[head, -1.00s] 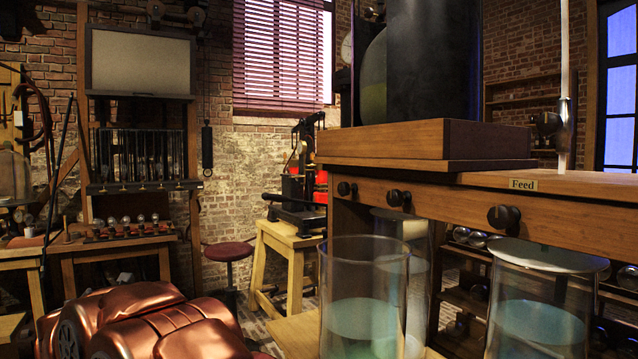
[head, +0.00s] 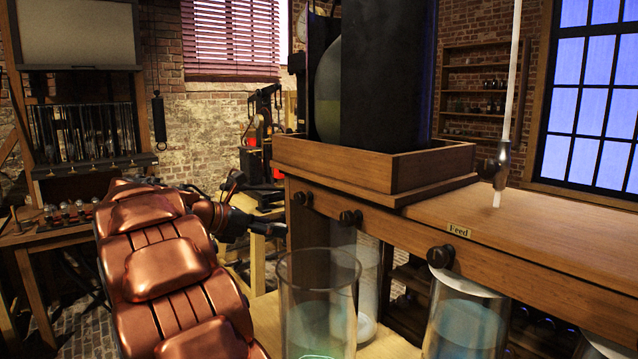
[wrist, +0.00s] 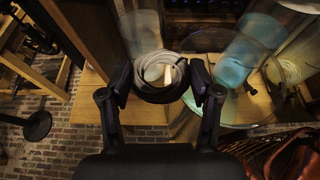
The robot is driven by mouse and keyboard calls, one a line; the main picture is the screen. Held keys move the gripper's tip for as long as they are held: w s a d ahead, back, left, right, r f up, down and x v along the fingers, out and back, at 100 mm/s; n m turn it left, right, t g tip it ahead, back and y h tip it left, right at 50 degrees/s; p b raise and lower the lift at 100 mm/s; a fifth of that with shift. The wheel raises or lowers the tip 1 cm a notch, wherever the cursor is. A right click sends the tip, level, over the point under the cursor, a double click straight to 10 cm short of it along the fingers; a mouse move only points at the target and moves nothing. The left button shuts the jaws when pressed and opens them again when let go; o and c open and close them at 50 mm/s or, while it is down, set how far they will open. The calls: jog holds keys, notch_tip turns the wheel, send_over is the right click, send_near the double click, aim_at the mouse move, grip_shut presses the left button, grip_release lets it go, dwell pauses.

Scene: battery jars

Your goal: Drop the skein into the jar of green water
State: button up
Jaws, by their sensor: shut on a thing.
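My gripper (wrist: 160,78) is shut on the skein (wrist: 158,94), a dark and grey coil held between the two fingertips in the wrist view. In the head view my gripper (head: 240,218) shows small and dark beyond my copper arm, left of the jars; I cannot make out the skein there. The jar of green water (head: 318,305) is an open glass cylinder at the lower middle, with a green glow low inside. My gripper is beside it to the left, apart from it. A second jar (head: 466,318) with blue-green water stands farther right.
A wooden bench (head: 545,235) with knobs and a "Feed" label rises behind the jars, bearing a wooden tray (head: 375,180) and a tall dark vessel. Another glass jar (head: 368,290) stands behind the green one. A round stool (wrist: 25,125) is at left in the wrist view.

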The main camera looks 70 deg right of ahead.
jog(key=s+d+r+m+g+y+p, duration=0.1)
jog(key=s+r+m+g+y+p, duration=0.4)
jog(key=s+p, duration=0.45)
jog(key=shift+m+h, duration=0.3)
jog(key=shift+m, duration=0.1)
jog(key=s+f+b, duration=0.1)
jog(key=b, duration=0.1)
jog(key=s+f+b, duration=0.1)
jog(key=f+b, duration=0.1)
jog(key=b, duration=0.1)
jog(key=s+f+b, duration=0.1)
jog(key=f+b, duration=0.1)
jog(key=b, duration=0.1)
jog(key=shift+a, duration=0.2)
jog(key=o, duration=1)
jog(key=shift+w, duration=0.1)
jog(key=v, duration=0.7)
jog(key=shift+w+a, duration=0.1)
jog(key=shift+w, duration=0.05)
